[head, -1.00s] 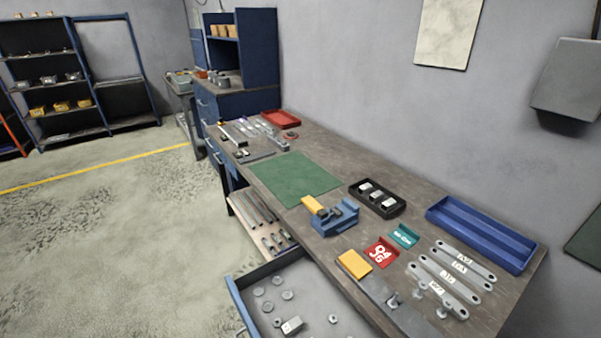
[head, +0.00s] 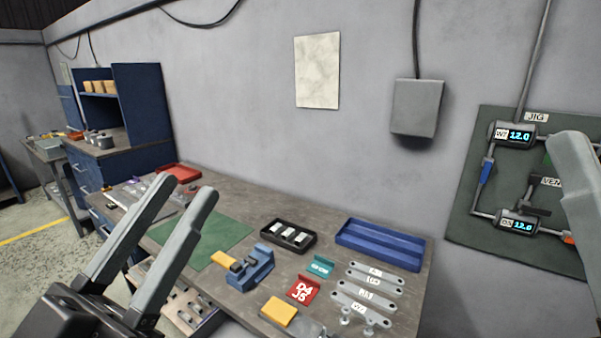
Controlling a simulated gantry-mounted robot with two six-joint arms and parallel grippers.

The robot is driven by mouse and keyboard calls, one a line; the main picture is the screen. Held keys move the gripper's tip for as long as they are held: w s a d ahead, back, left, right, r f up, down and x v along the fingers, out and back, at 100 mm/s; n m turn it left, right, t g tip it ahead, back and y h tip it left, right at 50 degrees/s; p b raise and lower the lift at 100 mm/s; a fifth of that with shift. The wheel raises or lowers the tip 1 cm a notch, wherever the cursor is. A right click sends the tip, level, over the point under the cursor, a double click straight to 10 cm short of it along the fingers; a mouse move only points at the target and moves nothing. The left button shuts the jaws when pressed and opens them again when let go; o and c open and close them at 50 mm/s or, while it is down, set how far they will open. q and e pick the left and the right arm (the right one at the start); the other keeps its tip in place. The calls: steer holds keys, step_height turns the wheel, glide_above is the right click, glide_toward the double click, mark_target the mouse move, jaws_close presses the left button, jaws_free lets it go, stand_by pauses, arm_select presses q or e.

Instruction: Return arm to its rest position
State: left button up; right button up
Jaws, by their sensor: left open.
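My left gripper (head: 187,188) is in the lower left of the head view. Its two long grey fingers are spread apart with nothing between them. They show in front of the bench and its green mat (head: 222,240), and I see no contact with anything. One grey finger of my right gripper (head: 580,180) shows at the right edge, in front of the wall panel. The rest of that gripper is cut off. Several galvanized brackets (head: 368,293) lie in a row on the right part of the bench, clear of both grippers.
On the bench (head: 300,262) are a blue fixture (head: 254,272), a black tray (head: 280,232), a blue tray (head: 378,238), a red tray (head: 180,172), a red card (head: 303,289) and a yellow block (head: 280,310). A dark jig panel (head: 470,225) hangs on the right wall.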

arm_select(q)
steer(key=s+a+r+n+t+y, duration=0.5)
steer(key=s+a+r+y, duration=0.1)
steer(key=y, duration=0.2)
step_height(320, 180, up, 36)
steer(key=a+p, duration=0.1)
steer(key=p, duration=3.5)
step_height(320, 180, down, 61)
steer(key=b, duration=6)
steer(key=shift+w+n+b, duration=0.15)
steer(key=shift+n+b, duration=0.2)
steer(key=shift+n, duration=0.05)
